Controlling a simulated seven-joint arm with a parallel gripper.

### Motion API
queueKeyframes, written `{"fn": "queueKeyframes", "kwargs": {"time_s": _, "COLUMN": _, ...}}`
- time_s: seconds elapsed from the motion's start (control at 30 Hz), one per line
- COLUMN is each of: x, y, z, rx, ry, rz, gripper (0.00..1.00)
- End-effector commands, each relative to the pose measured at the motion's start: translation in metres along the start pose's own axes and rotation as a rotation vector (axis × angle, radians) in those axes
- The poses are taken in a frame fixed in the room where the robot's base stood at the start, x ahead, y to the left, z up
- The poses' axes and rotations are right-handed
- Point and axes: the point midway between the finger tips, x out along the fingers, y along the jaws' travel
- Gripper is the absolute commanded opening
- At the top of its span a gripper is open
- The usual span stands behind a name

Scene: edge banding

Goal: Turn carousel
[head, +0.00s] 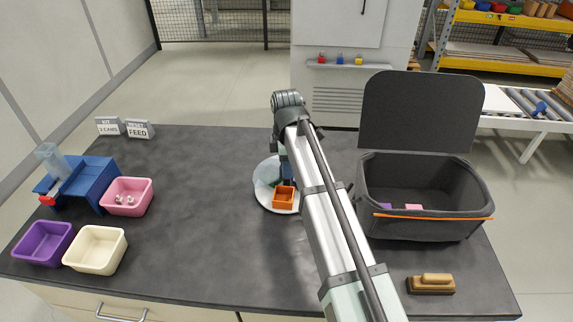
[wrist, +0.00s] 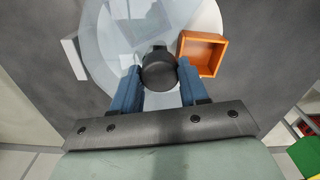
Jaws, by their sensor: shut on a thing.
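The carousel (head: 264,192) is a pale round disc on the dark table, partly hidden behind my arm in the head view. In the wrist view the disc (wrist: 101,42) fills the upper middle, with a bluish translucent area over much of it. A small open orange box (head: 284,197) stands on the disc near its rim; it also shows right of my fingers in the wrist view (wrist: 202,53). My gripper (wrist: 159,76) has its blue fingers shut on a round black knob (wrist: 158,67) over the disc. In the head view the knob is hidden.
A dark lidded crate (head: 425,225) stands right of my arm, with a wood-handled brush (head: 431,284) in front. Purple (head: 43,243), cream (head: 95,250) and pink (head: 127,197) bins and a blue device (head: 82,184) sit left. The table between is clear.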

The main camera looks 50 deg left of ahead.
Motion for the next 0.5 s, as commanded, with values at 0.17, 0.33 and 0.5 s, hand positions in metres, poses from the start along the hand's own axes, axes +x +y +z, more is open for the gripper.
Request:
{"fn": "queueKeyframes", "kwargs": {"time_s": 0.17, "x": -0.0003, "y": 0.0002, "z": -0.0005, "rx": -0.042, "ry": 0.001, "rz": 0.001, "gripper": 0.0}}
{"fn": "queueKeyframes", "kwargs": {"time_s": 0.33, "x": -0.0003, "y": 0.0002, "z": -0.0005, "rx": -0.063, "ry": 0.001, "rz": 0.001, "gripper": 0.0}}
{"fn": "queueKeyframes", "kwargs": {"time_s": 0.5, "x": -0.0003, "y": 0.0002, "z": -0.0005, "rx": -0.071, "ry": 0.001, "rz": 0.001, "gripper": 0.0}}
